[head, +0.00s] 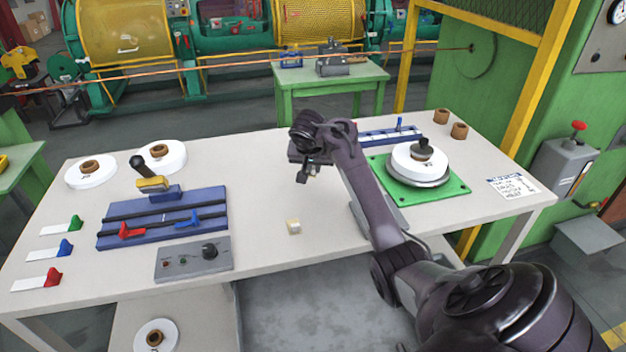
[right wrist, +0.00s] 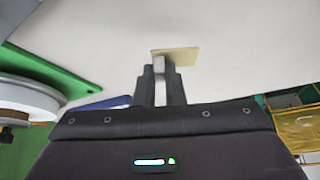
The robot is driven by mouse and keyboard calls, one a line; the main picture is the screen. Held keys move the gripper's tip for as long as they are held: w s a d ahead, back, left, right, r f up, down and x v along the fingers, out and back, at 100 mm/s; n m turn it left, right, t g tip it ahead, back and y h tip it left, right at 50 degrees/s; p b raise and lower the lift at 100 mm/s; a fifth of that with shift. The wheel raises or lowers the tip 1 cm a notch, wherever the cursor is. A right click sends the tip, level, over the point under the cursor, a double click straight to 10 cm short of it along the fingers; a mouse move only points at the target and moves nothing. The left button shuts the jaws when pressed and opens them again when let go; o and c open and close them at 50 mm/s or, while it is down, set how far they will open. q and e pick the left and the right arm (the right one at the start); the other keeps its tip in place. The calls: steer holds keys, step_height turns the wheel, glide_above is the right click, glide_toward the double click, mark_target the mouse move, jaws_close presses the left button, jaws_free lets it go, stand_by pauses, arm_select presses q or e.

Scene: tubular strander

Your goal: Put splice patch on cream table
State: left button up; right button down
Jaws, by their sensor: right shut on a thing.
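The splice patch (right wrist: 175,55) is a thin, flat tan piece at the fingertips of my right gripper (right wrist: 160,68) in the right wrist view. A small pale grey part shows between the fingers, just below the tan piece. In the head view my right gripper (head: 307,176) points down above the middle of the cream table (head: 265,185). The patch is too small to make out there, and I cannot tell its exact height above the table. My left gripper is out of view.
A blue splicing fixture (head: 165,226) and grey control box (head: 195,259) stand left. A green plate (head: 450,188) with a white reel (head: 415,163) lies right. The middle table has bare room.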

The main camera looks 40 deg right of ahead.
mark_target(313, 176)
steer(key=shift+f, duration=2.35)
steer(key=shift+f, duration=0.1)
steer(key=c, duration=1.5)
jaws_free()
steer(key=shift+a+r, duration=0.15)
steer(key=shift+r, duration=0.25)
steer(key=v, duration=1.1)
steer(key=shift+s+a+r+p, duration=0.1)
steer(key=shift+s+r+p, duration=0.05)
steer(key=shift+r+p, duration=0.15)
steer(key=shift+f, duration=0.1)
